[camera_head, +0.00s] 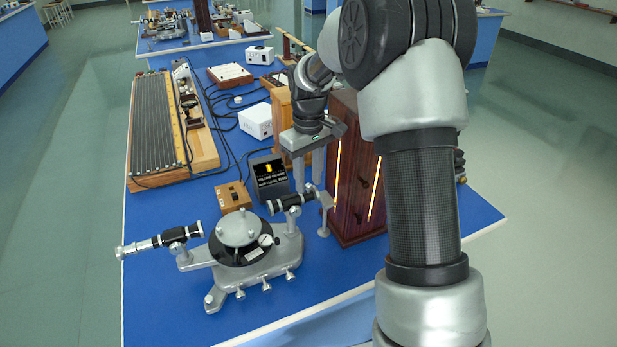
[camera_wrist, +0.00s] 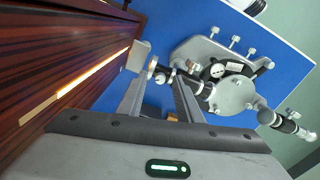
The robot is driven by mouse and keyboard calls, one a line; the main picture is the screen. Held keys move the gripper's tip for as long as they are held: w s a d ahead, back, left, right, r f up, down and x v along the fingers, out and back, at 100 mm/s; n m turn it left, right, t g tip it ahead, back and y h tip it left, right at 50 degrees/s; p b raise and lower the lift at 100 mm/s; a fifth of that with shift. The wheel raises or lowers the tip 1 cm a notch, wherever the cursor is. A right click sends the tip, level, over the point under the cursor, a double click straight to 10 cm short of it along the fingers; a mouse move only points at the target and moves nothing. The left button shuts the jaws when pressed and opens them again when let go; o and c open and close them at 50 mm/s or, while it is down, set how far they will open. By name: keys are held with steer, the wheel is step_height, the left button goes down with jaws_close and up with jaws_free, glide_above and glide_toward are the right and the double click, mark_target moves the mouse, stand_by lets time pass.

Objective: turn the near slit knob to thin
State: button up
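The near spectrometer (camera_head: 238,252) stands on the blue bench with its round table, telescope on the left and collimator (camera_head: 285,203) pointing right. The collimator's slit end (camera_head: 308,196) lies just under my gripper (camera_head: 310,183). In the wrist view, small round metal parts at the slit end (camera_wrist: 160,73) show between and just beyond the fingertips of my gripper (camera_wrist: 158,83). I cannot tell which is the slit knob or read its setting. My fingers are apart and point down; whether either touches the slit end is unclear.
A dark wooden cabinet (camera_head: 350,200) with glowing slits stands close right of the slit end. A pale plate (camera_wrist: 138,56) is beside the slit end. A black lamp box (camera_head: 268,177) and small wooden box (camera_head: 232,196) stand behind the spectrometer. The front bench area is clear.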

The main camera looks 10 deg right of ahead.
mark_target(308, 185)
step_height(308, 185, up, 17)
steer(key=p, duration=0.1)
steer(key=shift+r, duration=0.2)
stand_by(0.4)
